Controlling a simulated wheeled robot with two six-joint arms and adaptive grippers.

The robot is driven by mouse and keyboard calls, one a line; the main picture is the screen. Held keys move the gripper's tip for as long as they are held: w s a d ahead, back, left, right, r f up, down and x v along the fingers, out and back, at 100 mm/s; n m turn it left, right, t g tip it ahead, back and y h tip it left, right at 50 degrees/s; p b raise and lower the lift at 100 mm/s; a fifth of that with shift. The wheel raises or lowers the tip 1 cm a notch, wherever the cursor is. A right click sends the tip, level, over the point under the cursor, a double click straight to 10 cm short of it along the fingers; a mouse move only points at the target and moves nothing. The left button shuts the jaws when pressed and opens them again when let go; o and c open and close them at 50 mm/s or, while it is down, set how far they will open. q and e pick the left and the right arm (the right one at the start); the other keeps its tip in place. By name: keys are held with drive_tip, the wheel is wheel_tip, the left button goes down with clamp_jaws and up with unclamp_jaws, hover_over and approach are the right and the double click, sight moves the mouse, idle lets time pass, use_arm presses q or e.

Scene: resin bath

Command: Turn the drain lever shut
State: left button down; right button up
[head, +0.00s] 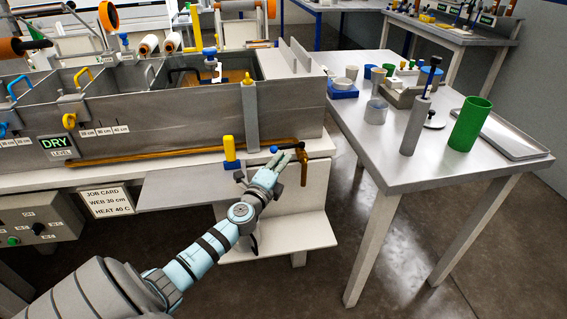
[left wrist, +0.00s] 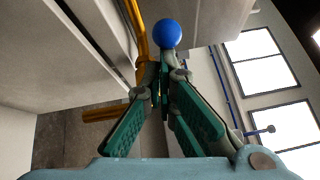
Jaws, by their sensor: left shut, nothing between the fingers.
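The drain lever shows as a blue ball knob (head: 274,149) beside the brass drain pipe (head: 200,153) at the tank's lower right corner. My left gripper (head: 281,160) is just below and right of the knob in the head view. In the left wrist view the blue knob (left wrist: 167,33) stands just beyond the fingertips of my left gripper (left wrist: 163,72), with the pipe (left wrist: 136,35) to its left. The fingers are shut with nothing between them. The lever's arm is mostly hidden by the fingers, and I cannot tell whether they touch it. My right gripper is out of view.
The grey tank wall (head: 160,125) rises behind. A table (head: 400,170) with a green cup (head: 470,124) and a grey cylinder (head: 415,125) stands to the right, across a floor gap.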

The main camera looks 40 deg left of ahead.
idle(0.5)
use_arm(q)
drive_tip(key=s+f+b, duration=0.2)
drive_tip(key=s, duration=0.9)
drive_tip(key=d+t+h+b, duration=0.2)
drive_tip(key=d+b, duration=0.2)
drive_tip(key=d, duration=0.2)
drive_tip(key=w+a+r+p, duration=0.1)
drive_tip(key=w+a, duration=0.4)
drive_tip(key=w, duration=0.6)
drive_tip(key=shift+w+r+m, duration=0.3)
drive_tip(key=shift+w+r, duration=0.1)
drive_tip(key=shift+r, duration=0.1)
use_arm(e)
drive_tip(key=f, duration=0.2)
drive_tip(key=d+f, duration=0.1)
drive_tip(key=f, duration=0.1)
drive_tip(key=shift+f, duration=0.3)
